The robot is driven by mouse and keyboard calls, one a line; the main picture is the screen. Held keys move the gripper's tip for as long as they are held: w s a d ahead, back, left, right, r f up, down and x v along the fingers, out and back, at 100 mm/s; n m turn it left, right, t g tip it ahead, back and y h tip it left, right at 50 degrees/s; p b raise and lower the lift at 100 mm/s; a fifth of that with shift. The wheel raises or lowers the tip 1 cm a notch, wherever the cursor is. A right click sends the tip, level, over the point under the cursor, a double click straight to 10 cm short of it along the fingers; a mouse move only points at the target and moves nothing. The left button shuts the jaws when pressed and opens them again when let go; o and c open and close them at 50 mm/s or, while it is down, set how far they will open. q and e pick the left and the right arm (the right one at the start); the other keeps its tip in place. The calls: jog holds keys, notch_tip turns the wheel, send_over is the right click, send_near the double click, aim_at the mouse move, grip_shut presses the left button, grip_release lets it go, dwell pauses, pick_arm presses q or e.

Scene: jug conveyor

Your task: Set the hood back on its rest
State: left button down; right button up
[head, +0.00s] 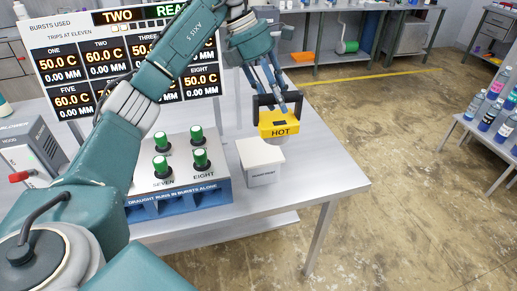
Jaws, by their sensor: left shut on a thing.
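My left gripper (279,100) is shut on the hood from above. The hood rest (261,164) is a white box with a small label on its front, standing on the table's right part. The hood is up and to the right of the rest's top in the picture, and a pale part shows under it. I cannot tell whether the hood and the rest touch. My right gripper is not in view.
A blue-sided rack with several green-topped buttons (200,159) stands left of the rest. A display board (125,60) stands behind it. The grey table (330,183) has bare surface at right. A side table with bottles (490,125) is at far right.

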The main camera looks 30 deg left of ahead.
pick_arm(q)
jog(key=w+a+r+n+t+y, duration=0.1)
jog(key=a+r+n+t+y, duration=0.2)
jog(key=a+r+n, duration=0.5)
notch_tip(320, 180, down, 17)
jog(key=d+n+p, duration=0.1)
jog(key=p, duration=0.1)
jog(key=shift+n, duration=0.3)
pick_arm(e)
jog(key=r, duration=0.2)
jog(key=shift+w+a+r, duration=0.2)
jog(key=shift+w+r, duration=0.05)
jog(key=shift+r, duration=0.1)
pick_arm(q)
jog(key=shift+w+d, duration=0.1)
jog(key=shift+d, duration=0.05)
jog(key=c, duration=1.2)
grip_release()
jog(key=shift+r, duration=0.1)
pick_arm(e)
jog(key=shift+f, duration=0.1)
pick_arm(q)
jog(key=b+v, duration=0.2)
jog(key=v, duration=1)
jog(key=shift+w, duration=0.1)
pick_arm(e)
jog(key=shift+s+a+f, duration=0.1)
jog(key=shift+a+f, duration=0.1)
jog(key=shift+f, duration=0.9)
